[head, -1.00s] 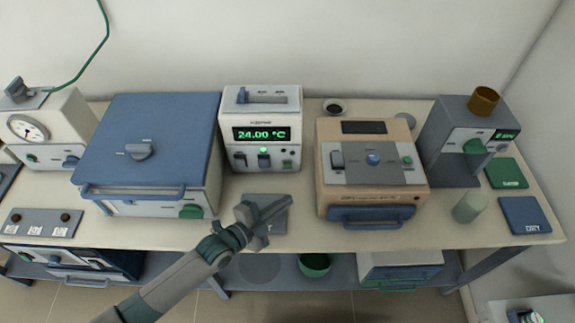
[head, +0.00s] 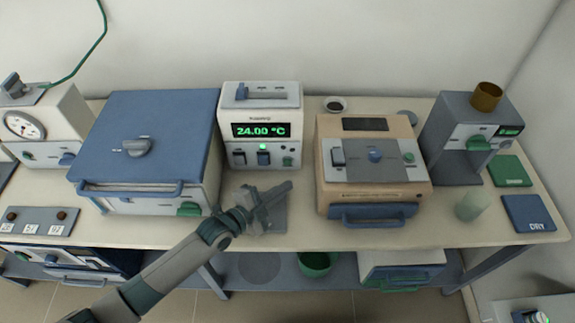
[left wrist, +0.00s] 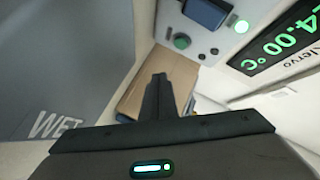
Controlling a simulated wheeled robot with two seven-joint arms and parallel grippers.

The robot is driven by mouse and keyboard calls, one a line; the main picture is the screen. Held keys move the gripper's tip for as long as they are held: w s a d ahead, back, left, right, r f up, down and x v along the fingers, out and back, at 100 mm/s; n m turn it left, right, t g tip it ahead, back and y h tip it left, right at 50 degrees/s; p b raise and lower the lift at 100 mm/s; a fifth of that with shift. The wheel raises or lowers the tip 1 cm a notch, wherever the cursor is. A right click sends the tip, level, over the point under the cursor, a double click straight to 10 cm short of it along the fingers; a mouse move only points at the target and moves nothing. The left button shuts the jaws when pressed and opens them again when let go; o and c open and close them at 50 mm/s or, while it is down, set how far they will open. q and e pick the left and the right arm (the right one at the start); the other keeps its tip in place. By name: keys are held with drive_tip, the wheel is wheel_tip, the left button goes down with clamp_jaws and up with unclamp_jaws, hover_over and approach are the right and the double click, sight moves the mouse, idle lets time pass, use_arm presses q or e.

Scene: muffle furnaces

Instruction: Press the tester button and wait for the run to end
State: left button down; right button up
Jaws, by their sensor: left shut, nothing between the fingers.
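My left gripper (head: 286,188) is shut and empty, above the bench just in front of the white unit reading 24.00 °C (head: 261,148). In the left wrist view its closed fingers (left wrist: 158,92) point toward a tan surface, with the white unit's green knob (left wrist: 182,41) and lit display (left wrist: 285,42) above and right. I cannot tell which unit is the tester. The gripper touches none of these controls. My right gripper is not in view.
A grey mat marked WET (left wrist: 50,80) lies under the gripper. A blue-topped furnace (head: 150,120) stands left, and a grey dispenser-like unit (head: 458,120) right.

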sight(287, 162)
use_arm(q)
drive_tip(key=w+b, duration=0.2)
drive_tip(key=w, duration=0.1)
drive_tip(key=shift+w+f, duration=0.15)
drive_tip(key=shift+w, duration=0.8)
drive_tip(key=shift+b, duration=0.3)
idle(1.1)
drive_tip(key=shift+w, duration=0.4)
drive_tip(key=shift+w+b, duration=0.45)
drive_tip(key=shift+b, duration=0.1)
idle(0.7)
drive_tip(key=shift+s+r, duration=0.1)
drive_tip(key=shift+r, duration=0.1)
drive_tip(key=shift+s+p, duration=0.3)
drive_tip(key=shift+p, duration=0.1)
drive_tip(key=shift+s, duration=0.45)
